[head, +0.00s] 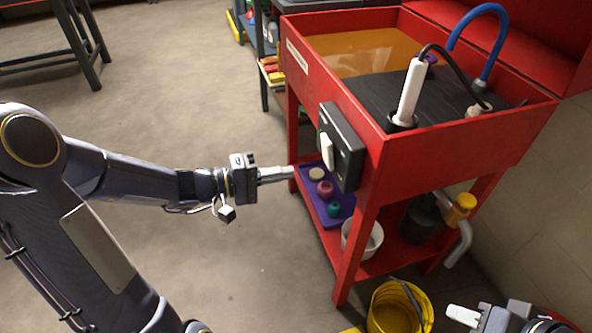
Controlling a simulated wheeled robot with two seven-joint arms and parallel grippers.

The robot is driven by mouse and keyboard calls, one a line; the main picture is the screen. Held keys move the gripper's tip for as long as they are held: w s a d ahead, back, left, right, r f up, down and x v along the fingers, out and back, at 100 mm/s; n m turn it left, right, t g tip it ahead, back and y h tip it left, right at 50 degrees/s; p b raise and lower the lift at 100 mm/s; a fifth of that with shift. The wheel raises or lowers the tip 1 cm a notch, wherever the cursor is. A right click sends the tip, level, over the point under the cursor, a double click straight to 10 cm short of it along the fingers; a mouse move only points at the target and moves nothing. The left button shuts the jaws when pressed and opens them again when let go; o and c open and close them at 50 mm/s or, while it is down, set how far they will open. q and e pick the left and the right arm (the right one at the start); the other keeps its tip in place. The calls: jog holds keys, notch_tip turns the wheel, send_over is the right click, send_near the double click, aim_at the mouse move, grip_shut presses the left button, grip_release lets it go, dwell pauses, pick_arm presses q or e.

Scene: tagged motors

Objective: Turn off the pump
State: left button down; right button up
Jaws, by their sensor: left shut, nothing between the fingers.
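A dark switch box (348,150) is mounted on the left side of the red wash basin (440,150). A white lever (327,151) stands near upright on its face. I cannot read any on or off marking. My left gripper (290,172) is shut and empty, to the left of the box and slightly lower than the lever, apart from it in the picture. My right gripper (463,315) shows only partly at the bottom right, away from the box; its opening is unclear. A dark container (422,221) sits under the basin; I cannot tell if it is the pump.
A purple tray (311,187) with small round parts and a white bowl (373,243) are on the lower shelf. A yellow bucket (427,300) stands in front. A blue hose (486,10) and a white brush-like handle (410,90) rise from the basin.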

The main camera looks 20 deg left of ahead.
pick_arm(q)
jog(key=s+a+f, duration=0.1)
jog(key=s+a, duration=0.2)
jog(key=a, duration=0.2)
jog(key=shift+s+a+p, duration=0.3)
jog(key=shift+a, duration=0.05)
jog(key=s+d+r+m+g+y, duration=0.25)
jog(key=s+d+m+g, duration=0.35)
jog(key=s, duration=0.5)
jog(key=s+a+t+y, duration=0.2)
jog(key=s+a+y, duration=0.1)
jog(key=s+y, duration=0.45)
notch_tip(320, 180, up, 26)
jog(key=p, duration=2.6)
jog(key=shift+w+a+n+p, duration=0.35)
jog(key=shift+w+a+n, duration=0.05)
jog(key=shift+w+a, duration=0.05)
